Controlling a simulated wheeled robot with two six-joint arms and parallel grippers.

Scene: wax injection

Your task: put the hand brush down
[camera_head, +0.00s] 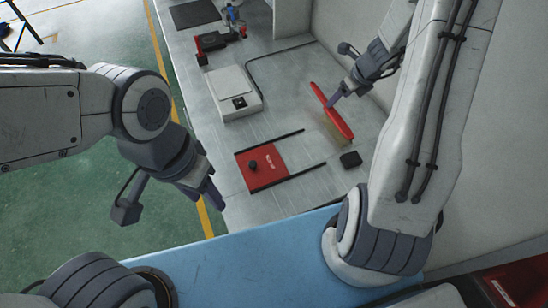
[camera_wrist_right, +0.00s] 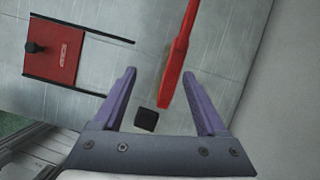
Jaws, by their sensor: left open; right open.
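The hand brush (camera_head: 336,118) has a long red back and handle with pale bristles on its lower left side. It is at the right part of the grey bench, close to the wall; I cannot tell whether it rests fully on the bench. My left gripper (camera_head: 168,205) is open and empty, left of the bench's edge.
A red plate with a black knob (camera_head: 262,167) sits between two dark rails. A small black block (camera_head: 350,159) lies near the brush. A white scale-like box (camera_head: 233,90) and a red-and-black tool (camera_head: 219,40) stand further back. A blue surface (camera_head: 260,255) is in front.

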